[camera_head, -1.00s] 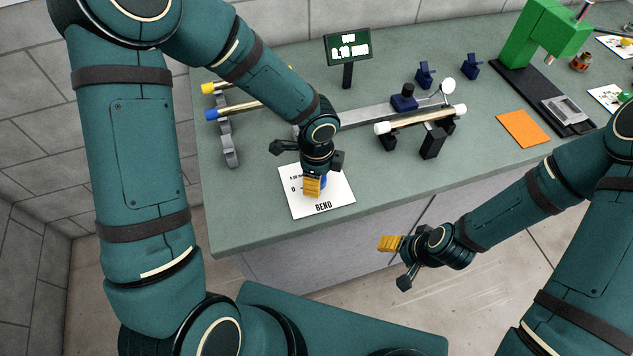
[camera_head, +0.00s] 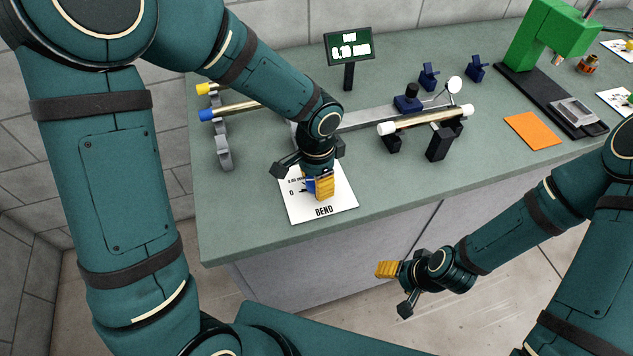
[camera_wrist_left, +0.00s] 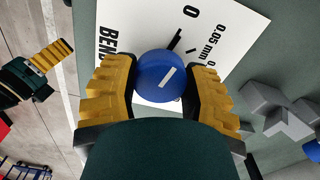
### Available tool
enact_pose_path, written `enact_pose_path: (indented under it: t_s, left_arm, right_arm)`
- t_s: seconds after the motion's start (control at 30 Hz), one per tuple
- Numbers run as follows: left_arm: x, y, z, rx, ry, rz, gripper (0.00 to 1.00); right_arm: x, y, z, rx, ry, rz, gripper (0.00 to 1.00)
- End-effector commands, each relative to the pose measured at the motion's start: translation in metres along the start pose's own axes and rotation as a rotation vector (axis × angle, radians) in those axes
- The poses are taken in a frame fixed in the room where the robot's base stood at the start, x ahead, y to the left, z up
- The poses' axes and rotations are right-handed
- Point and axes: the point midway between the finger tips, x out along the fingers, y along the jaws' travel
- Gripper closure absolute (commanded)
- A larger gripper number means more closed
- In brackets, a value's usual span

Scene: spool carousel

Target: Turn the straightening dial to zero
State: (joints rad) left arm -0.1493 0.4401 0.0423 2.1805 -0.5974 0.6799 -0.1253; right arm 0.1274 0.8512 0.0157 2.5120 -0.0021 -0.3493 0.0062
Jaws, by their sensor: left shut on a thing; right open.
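The blue straightening dial (camera_wrist_left: 158,82) sits on a white card (camera_head: 340,200) marked BEND near the counter's front left. In the left wrist view the card (camera_wrist_left: 225,22) shows 0, 0.05 mm and black tick marks. The dial's white line slants to the upper right, turned away from the tick by the 0 toward the 0.05 mm side. My left gripper (camera_head: 322,190) points down at the dial; its yellow fingers, also in the left wrist view (camera_wrist_left: 158,92), are shut on the dial's sides. My right gripper (camera_head: 388,270) is open and empty, in front of the counter.
A small display (camera_head: 349,48) shows a blurred mm reading. A pale rod (camera_head: 425,120) lies on black supports beside a dial gauge (camera_head: 454,85). Capped rods rest on a grey rack (camera_head: 224,150) at left. A green press (camera_head: 545,42) and orange sheet (camera_head: 533,131) are at right.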

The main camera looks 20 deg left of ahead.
Motion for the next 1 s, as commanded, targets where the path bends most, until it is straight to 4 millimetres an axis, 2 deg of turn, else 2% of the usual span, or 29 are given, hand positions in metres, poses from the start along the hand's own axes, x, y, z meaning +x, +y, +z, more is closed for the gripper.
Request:
enact_pose_path:
  t_s: [0.63, 0.67, 0.7, 0.73, 1.0]
  left_arm:
    - [0.0005, 0.0008, 0.0003, -0.049, -0.001, 0.002, 0.88]
    - [0.0005, 0.0008, 0.0003, -0.049, -0.001, 0.002, 0.4]
    - [0.0005, 0.0007, 0.0003, -0.048, -0.001, 0.002, 0.26]
    - [0.0005, 0.0007, 0.0003, -0.048, -0.001, 0.002, 0.19]
    - [0.0001, 0.0003, 0.0002, -0.047, -0.001, 0.001, 0.19]
  right_arm:
    - [0.0031, 0.0012, 0.0014, -0.001, -0.003, 0.0, 0.36]
    - [0.0031, 0.0012, 0.0014, -0.001, -0.003, 0.0, 0.36]
    - [0.0031, 0.0012, 0.0013, -0.001, -0.003, 0.0, 0.36]
    - [0.0031, 0.0012, 0.0013, -0.001, -0.003, 0.0, 0.36]
    - [0.0031, 0.0012, 0.0013, -0.001, -0.003, 0.0, 0.36]
